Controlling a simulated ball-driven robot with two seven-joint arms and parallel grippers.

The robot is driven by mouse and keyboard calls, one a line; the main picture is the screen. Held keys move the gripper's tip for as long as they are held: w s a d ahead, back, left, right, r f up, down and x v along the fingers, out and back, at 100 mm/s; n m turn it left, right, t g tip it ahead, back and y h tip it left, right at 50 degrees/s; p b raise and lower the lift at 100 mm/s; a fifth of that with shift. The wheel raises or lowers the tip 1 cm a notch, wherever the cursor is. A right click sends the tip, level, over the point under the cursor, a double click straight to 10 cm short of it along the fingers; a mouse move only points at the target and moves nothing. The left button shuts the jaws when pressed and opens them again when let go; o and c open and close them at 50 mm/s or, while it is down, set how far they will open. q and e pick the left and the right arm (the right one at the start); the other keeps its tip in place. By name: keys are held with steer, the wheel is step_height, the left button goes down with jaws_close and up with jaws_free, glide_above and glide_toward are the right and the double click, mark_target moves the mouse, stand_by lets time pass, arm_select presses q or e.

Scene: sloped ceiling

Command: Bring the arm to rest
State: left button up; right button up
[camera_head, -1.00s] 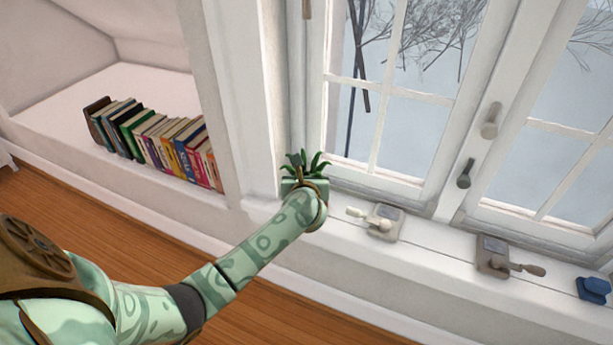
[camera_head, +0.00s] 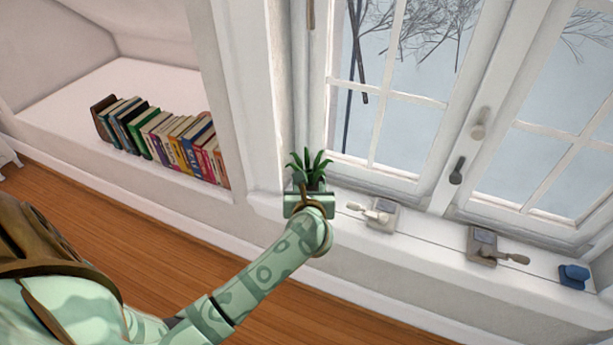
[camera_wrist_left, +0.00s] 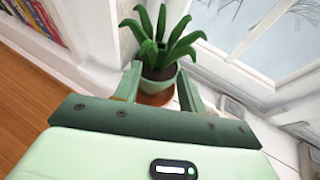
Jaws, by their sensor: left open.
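My left arm comes in from the left in the head view, and its gripper (camera_head: 309,190) is at the window sill, in front of a green potted plant (camera_head: 310,165). In the left wrist view my left gripper (camera_wrist_left: 160,85) is open, its two fingers apart. The plant (camera_wrist_left: 163,42) stands upright beyond the fingers, its pot (camera_wrist_left: 158,84) showing between them on a brown saucer. I cannot tell whether a finger touches the pot. In the head view the gripper hides most of the pot. My right gripper is not in view.
The white sill (camera_head: 420,233) carries a pale crank device (camera_head: 380,213), a grey-brown crank device (camera_head: 486,247) and a blue object (camera_head: 573,276). A row of books (camera_head: 160,138) stands in the alcove at the left. Window handles (camera_head: 480,123) project above the sill.

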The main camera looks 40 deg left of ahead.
arm_select(q)
steer(key=shift+s+d+r, duration=0.15)
steer(key=shift+s+d, duration=0.15)
steer(key=shift+s, duration=0.15)
